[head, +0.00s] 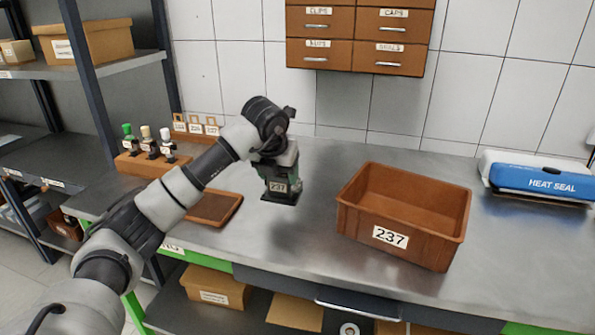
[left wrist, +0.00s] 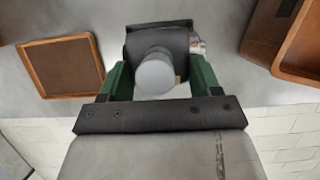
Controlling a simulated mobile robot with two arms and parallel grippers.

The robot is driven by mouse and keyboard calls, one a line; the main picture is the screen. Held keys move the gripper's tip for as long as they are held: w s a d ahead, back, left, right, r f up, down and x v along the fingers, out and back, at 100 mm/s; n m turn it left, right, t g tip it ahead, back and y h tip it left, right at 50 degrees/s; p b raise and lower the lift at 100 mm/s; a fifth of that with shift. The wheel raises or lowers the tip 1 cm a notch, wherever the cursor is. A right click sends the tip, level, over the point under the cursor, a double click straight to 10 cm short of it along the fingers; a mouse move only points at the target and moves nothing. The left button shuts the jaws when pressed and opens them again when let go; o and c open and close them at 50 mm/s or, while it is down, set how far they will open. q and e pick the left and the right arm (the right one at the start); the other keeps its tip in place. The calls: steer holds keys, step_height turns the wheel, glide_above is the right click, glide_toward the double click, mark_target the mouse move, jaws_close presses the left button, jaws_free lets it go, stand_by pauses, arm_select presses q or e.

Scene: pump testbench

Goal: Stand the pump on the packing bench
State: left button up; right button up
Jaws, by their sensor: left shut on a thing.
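My left gripper (head: 277,172) is shut on a dark pump (head: 280,196) with a 237 label, held upright above the steel bench (head: 310,252). A shadow lies on the bench below it. In the left wrist view the green fingers of my gripper (left wrist: 155,80) are on both sides of the pump (left wrist: 155,42), whose grey round end faces the camera. The bench's front label is partly hidden by my arm. My right gripper is not in view.
A brown bin (head: 405,215) labelled 237 stands right of the pump. A shallow brown tray (head: 214,208) and a rack of small bottles (head: 147,160) are on the left. A heat sealer (head: 540,178) is at far right. Bare bench lies between tray and bin.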

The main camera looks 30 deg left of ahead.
mark_target(278, 188)
arm_select(q)
steer(key=shift+f, duration=2.65)
steer(key=shift+f, duration=0.1)
steer(key=o, duration=1.6)
steer(key=shift+f, duration=0.1)
steer(key=v, duration=1.2)
steer(key=shift+s+d, duration=0.1)
steer(key=shift+s, duration=0.05)
